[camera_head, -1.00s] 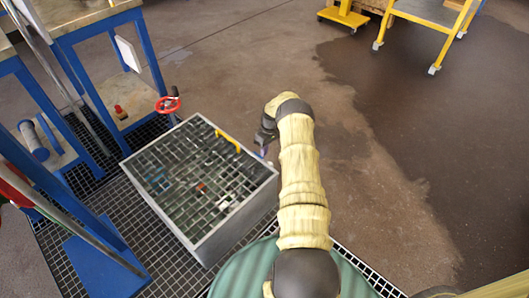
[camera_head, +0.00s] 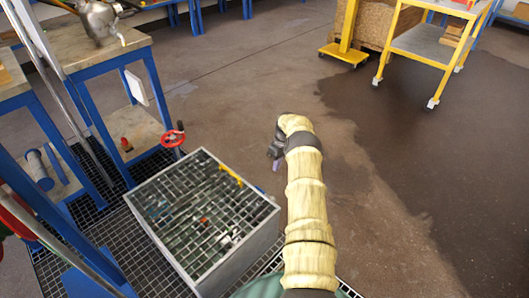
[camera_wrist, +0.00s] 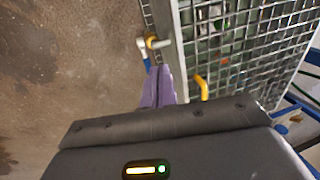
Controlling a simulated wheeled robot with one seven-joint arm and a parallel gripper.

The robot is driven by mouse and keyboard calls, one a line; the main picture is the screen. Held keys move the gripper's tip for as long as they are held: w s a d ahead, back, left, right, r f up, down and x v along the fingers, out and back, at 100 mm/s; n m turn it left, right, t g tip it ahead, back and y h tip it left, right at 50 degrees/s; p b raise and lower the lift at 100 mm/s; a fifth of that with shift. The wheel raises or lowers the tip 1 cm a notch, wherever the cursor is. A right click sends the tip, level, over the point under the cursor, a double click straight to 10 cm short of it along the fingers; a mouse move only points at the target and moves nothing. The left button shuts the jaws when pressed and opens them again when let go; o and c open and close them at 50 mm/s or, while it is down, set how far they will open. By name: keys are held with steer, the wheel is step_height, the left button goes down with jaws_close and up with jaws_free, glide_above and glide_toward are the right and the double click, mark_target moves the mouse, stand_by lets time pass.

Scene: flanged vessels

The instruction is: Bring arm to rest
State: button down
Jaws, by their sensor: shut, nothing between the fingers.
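My arm reaches forward in a yellowish sleeve in the head view, bent down at its far end. My gripper (camera_head: 275,164) hangs at the arm's tip, over the floor to the right of the grated metal box. In the wrist view the purple fingers of my gripper (camera_wrist: 158,80) are together, with nothing seen between them. They point along the outer side of the box, whose grid (camera_wrist: 250,45) shows at the right. The arm hides part of the floor in the head view.
The grated box (camera_head: 205,215) has a yellow handle (camera_head: 231,174); a red handwheel (camera_head: 173,138) stands behind it. A blue-framed workbench (camera_head: 105,45) is at the left. A yellow trolley (camera_head: 425,45) stands at the back right. The wet floor (camera_head: 430,140) at right is clear.

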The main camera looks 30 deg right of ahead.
steer(key=s+a+r+t+h, duration=0.1)
steer(key=s+a+r+h, duration=0.15)
steer(key=a+r, duration=1.65)
steer(key=s+a+r+m+t, duration=0.1)
steer(key=s+a+r, duration=0.25)
steer(key=s, duration=0.55)
steer(key=s+a+r+m, duration=0.15)
steer(key=s+a, duration=0.25)
steer(key=s, duration=0.4)
steer(key=s+a+r+m+t, duration=0.1)
steer(key=s+a+r, duration=0.3)
steer(key=s, duration=0.5)
steer(key=w+p+v, duration=0.3)
steer(key=p+v, duration=1.4)
steer(key=p, duration=0.1)
steer(key=w+r+p+v, duration=0.1)
steer(key=w+p+v, duration=0.3)
steer(key=p+v, duration=1.4)
steer(key=shift+w+a+r+p, duration=0.15)
steer(key=shift+w+r+p, duration=0.1)
steer(key=shift+w+p, duration=0.15)
steer(key=shift+f, duration=0.1)
